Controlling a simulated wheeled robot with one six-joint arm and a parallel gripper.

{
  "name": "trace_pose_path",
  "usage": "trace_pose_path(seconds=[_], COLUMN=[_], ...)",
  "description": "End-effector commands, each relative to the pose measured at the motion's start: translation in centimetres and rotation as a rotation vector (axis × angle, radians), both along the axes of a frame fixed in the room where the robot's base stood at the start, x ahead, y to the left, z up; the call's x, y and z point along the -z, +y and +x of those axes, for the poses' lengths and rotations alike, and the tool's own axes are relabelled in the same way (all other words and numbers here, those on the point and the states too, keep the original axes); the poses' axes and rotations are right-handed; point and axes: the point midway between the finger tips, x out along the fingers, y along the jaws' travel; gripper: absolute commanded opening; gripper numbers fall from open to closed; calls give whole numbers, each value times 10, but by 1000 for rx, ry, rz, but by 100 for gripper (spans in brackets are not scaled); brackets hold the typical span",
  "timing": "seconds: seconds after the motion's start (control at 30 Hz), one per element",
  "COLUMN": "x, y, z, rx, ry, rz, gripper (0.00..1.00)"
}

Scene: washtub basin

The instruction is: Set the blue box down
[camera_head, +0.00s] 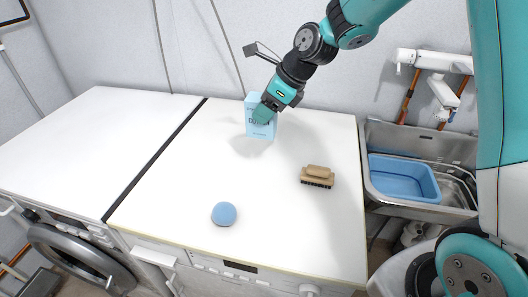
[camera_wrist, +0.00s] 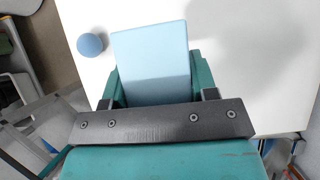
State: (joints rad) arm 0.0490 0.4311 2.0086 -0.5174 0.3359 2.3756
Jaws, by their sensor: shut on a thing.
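The light blue box (camera_head: 254,128) is upright at the back of the white worktop in the head view, with dark print on its front. My gripper (camera_head: 266,112) is shut on its upper part, coming from the upper right. In the wrist view the box (camera_wrist: 152,58) stands between the two teal fingers (camera_wrist: 155,90). A shadow lies beside the box on the worktop. I cannot tell whether its base touches the surface.
A steel sink (camera_head: 385,141) with a blue basin (camera_head: 404,180) is at the right. The left worktop (camera_head: 75,150) is bare. Washing machines stand below.

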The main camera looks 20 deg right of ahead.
Motion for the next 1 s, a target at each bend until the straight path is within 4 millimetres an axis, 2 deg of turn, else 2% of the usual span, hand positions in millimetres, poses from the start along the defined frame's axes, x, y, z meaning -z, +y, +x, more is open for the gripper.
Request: trace_pose_path(seconds=[0.1,0.3,0.5,0.73,1.0], x=[35,80,99,130,133], y=[1,-1,-2,-2,-2], z=[-1,-1,0,0,0], rx=[-1,1,2,3,1], ry=[8,3,0,1,-2], rz=[2,0,0,0,0], gripper=[26,26,26,26,26])
